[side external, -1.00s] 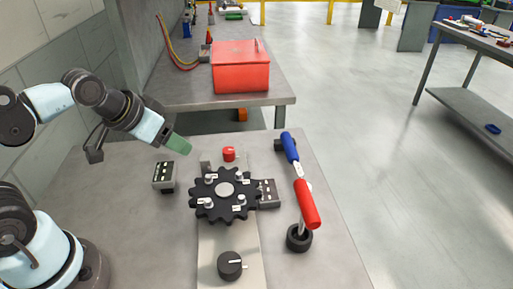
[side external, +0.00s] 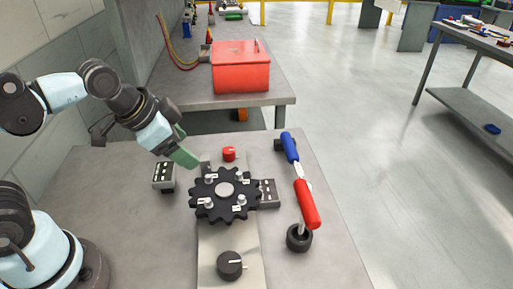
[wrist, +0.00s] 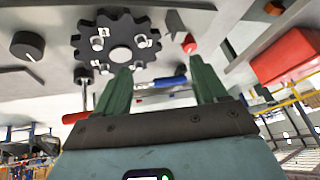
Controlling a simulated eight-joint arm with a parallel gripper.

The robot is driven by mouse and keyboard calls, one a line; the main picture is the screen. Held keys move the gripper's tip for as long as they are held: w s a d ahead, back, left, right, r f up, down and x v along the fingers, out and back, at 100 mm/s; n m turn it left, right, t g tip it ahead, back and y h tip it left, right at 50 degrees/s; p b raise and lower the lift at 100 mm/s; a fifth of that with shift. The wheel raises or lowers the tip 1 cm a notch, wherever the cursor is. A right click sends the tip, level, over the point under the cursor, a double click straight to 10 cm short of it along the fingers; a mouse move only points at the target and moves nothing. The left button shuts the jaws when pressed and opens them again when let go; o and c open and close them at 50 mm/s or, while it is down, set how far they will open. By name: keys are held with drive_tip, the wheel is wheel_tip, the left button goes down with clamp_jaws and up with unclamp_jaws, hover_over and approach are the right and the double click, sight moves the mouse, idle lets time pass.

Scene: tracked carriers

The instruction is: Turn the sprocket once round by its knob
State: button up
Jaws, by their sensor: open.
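The black sprocket (side external: 225,208) lies flat on a light plate on the table, with a grey hub and several small upright knobs, each beside a white label. One such knob (side external: 240,176) stands on its far right part. My gripper (side external: 187,158) is above and just behind the sprocket's far left edge, apart from it, angled downward. In the wrist view the green fingers of my gripper (wrist: 161,82) are spread with nothing between them, and the sprocket (wrist: 88,42) shows beyond the left finger.
A black dial (side external: 230,265) sits at the plate's near end and a red knob (side external: 229,154) at its far end. A small switch box (side external: 163,174) stands left of the sprocket. A lever with a red grip (side external: 307,205) and blue end stands right. A red toolbox (side external: 240,68) is on the bench behind.

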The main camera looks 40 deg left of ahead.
drive_tip(key=s+d+m+g, duration=0.2)
drive_tip(key=d+m+g, duration=0.1)
drive_tip(key=d+m, duration=0.8)
drive_tip(key=m+g, duration=0.3)
drive_tip(key=m, duration=1.5)
hover_over(229, 261)
drive_tip(key=shift+y, duration=0.4)
drive_tip(key=shift+f, duration=5.6)
drive_tip(key=c, duration=1.1)
drive_tip(key=shift+o, duration=0.2)
drive_tip(key=shift+n, duration=0.3)
